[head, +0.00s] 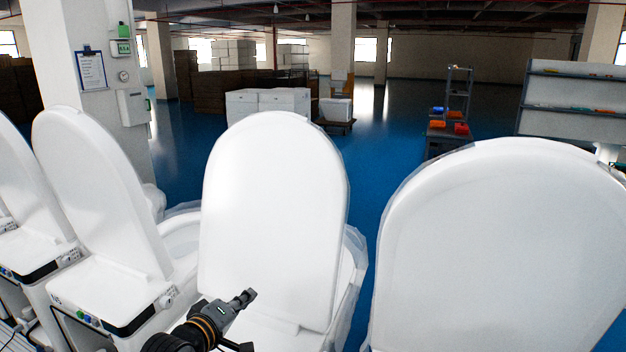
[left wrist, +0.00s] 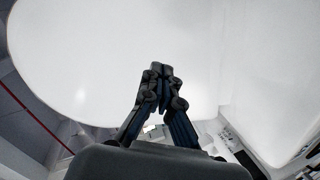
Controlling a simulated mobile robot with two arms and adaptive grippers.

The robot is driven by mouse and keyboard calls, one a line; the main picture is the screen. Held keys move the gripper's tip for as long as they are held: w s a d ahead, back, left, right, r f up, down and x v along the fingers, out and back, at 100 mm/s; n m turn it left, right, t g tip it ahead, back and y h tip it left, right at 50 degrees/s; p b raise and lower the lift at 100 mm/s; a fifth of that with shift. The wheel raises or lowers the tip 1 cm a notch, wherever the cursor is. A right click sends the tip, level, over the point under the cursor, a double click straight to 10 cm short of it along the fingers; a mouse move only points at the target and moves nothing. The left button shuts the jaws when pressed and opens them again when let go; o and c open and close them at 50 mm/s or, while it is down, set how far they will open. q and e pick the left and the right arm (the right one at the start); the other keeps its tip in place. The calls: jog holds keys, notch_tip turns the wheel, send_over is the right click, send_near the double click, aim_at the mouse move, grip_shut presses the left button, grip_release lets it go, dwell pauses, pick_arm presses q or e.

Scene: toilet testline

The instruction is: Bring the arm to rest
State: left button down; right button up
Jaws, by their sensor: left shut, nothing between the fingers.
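My left gripper (head: 246,297) is at the bottom centre of the head view, in front of the lower part of a raised white toilet lid (head: 274,215). In the left wrist view the left gripper (left wrist: 158,70) has its fingers together, with nothing between them. The raised lid (left wrist: 75,50) fills most of that view behind the fingers. Whether the fingertips touch the lid cannot be told. My right gripper is not in view.
More white toilets with raised lids stand in a row, to the left (head: 95,190) and close on the right (head: 500,250). A pillar (head: 105,110) with a clipboard (head: 91,70) stands behind. Blue floor (head: 385,150) is open beyond, with a shelf (head: 570,105) at the right.

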pick_arm(q)
jog(key=s+f+m+g+y, duration=0.2)
jog(key=s+f+m+g, duration=0.3)
jog(key=s+f, duration=0.95)
jog(key=s+a+f+m+g+y, duration=0.1)
jog(key=s+a+f+m+g, duration=0.15)
jog(key=s, duration=0.85)
jog(key=s+a+f+m+g+y, duration=0.2)
jog(key=s+m+g, duration=0.1)
jog(key=s, duration=0.8)
notch_tip(320, 180, down, 35)
jog(key=s+g+b, duration=0.1)
jog(key=s+b, duration=0.1)
jog(key=b, duration=0.6)
jog(key=s+a+f+b, duration=0.1)
jog(key=s+f+b, duration=0.1)
jog(key=s+f, duration=0.6)
jog(key=s+a+f+g+b, duration=0.1)
jog(key=s+f+b, duration=0.2)
jog(key=s+f, duration=0.5)
notch_tip(320, 180, down, 5)
jog(key=shift+s+a+r+m, duration=0.1)
jog(key=shift+s+a+m, duration=0.05)
jog(key=shift+a+m, duration=0.15)
jog(key=shift+g, duration=0.25)
